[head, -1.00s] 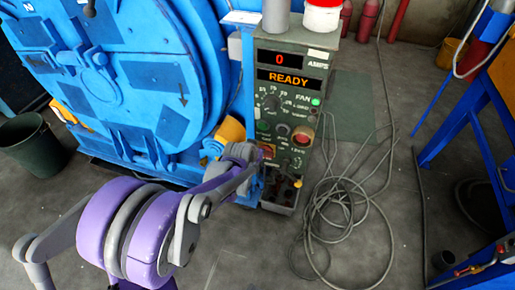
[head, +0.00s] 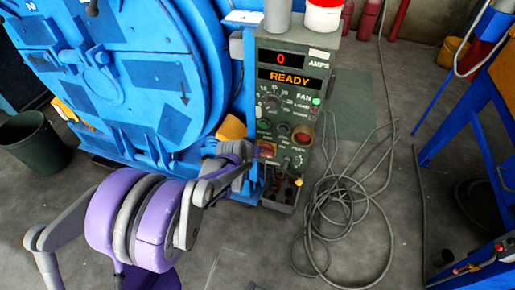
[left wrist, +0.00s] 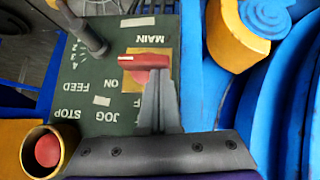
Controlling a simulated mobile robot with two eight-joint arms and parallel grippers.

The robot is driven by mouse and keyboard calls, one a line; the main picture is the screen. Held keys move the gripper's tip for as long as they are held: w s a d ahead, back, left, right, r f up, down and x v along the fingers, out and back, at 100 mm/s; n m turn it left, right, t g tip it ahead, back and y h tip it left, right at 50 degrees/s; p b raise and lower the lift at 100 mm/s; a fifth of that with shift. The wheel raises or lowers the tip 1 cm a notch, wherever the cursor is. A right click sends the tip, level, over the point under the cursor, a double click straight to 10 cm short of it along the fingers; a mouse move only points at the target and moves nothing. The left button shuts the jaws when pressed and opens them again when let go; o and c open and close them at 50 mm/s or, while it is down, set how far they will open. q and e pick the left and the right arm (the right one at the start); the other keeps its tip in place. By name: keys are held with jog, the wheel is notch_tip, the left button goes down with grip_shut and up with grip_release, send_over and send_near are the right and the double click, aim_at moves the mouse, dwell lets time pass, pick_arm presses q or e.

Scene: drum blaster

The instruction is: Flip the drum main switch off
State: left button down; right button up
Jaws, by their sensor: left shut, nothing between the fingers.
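The drum main switch has a red handle (left wrist: 143,61) on a yellow plate, under the upside-down word MAIN in the left wrist view. The handle lies crosswise there. In the head view the switch (head: 267,150) is a small red and yellow patch low on the green control panel (head: 291,118). My left gripper (left wrist: 159,82) is shut and empty, its tips at the right part of the handle. I cannot tell whether they touch it. In the head view my left wrist is just left of the switch and the fingertips are hard to make out. My right gripper is not in view.
The display reads 0 and READY (head: 289,77). A grey selector lever (left wrist: 88,35) and a red button in a yellow collar (left wrist: 47,150) flank the switch. The blue drum machine (head: 115,75) stands to the left. Loose cable (head: 345,205) lies on the floor at right.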

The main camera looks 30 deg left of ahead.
pick_arm(q)
jog(key=shift+s+a+f+h, duration=0.1)
jog(key=shift+a+h, duration=0.1)
jog(key=shift+h, duration=0.1)
jog(key=shift+s+a+f+n+t+h+b, duration=0.15)
jog(key=shift+f+n+t+h, duration=0.3)
jog(key=shift+f+n+h, duration=0.5)
jog(key=shift+w+a+f+n+t+h+b, duration=0.1)
jog(key=shift+a+f+n+t+h+b, duration=0.15)
jog(key=shift+f+n+t+h, duration=0.5)
jog(key=shift+s+a+f+n+t+h+b, duration=0.1)
jog(key=shift+f+n+t+h+b, duration=0.25)
jog(key=shift+f+h, duration=0.8)
jog(key=shift+h, duration=0.25)
